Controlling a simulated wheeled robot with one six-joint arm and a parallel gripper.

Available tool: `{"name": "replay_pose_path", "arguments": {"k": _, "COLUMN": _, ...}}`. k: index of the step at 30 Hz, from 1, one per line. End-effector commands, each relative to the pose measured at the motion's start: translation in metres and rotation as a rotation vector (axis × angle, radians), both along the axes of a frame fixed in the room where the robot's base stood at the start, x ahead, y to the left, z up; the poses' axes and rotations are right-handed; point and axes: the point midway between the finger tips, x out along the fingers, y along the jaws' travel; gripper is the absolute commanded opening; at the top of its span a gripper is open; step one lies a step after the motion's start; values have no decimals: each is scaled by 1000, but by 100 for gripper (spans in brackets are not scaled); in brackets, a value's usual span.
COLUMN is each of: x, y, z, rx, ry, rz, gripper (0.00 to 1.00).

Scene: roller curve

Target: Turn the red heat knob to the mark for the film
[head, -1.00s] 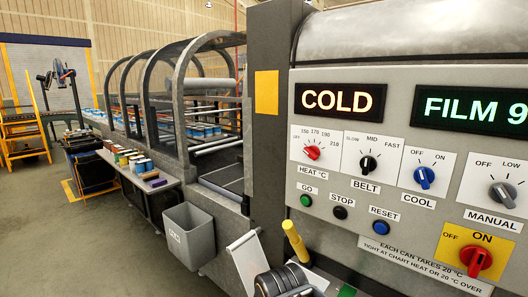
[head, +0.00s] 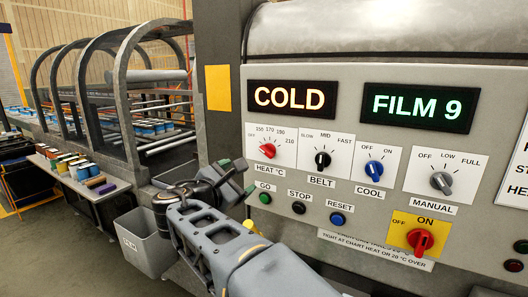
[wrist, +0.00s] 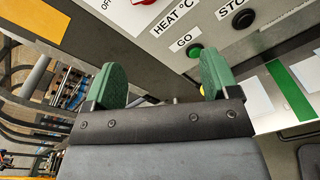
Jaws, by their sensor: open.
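The red heat knob (head: 267,151) sits on a white dial marked OFF, 150, 170, 190 and 210, labelled HEAT °C. I cannot tell for sure which mark it points at. My gripper (head: 238,176) is open and empty, in front of the panel just left of and below the heat dial. In the wrist view its two green fingertips (wrist: 163,80) stand apart with nothing between them. The red knob (wrist: 143,2) shows only as a sliver at the top edge there. A lit sign reads FILM 9 (head: 417,107); another reads COLD (head: 291,98).
To the right are the black belt knob (head: 322,159), blue cool knob (head: 374,168), grey manual knob (head: 441,181) and red ON switch (head: 421,241). The green GO button (head: 265,198) is close to my gripper. A grey bin (head: 147,243) stands below left.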

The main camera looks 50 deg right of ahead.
Motion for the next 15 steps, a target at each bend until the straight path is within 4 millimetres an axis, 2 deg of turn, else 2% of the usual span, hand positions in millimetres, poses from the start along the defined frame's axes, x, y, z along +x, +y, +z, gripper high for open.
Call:
{"name": "replay_pose_path", "arguments": {"k": 1, "x": 1, "y": -3, "z": 8, "rx": -37, "ry": 17, "rz": -3, "gripper": 81}}
{"name": "replay_pose_path", "arguments": {"k": 5, "x": 5, "y": -14, "z": 19, "rx": -91, "ry": 43, "rz": -10, "gripper": 81}}
{"name": "replay_pose_path", "arguments": {"k": 15, "x": 19, "y": -75, "z": 21, "rx": -94, "ry": 46, "rz": -14, "gripper": 81}}
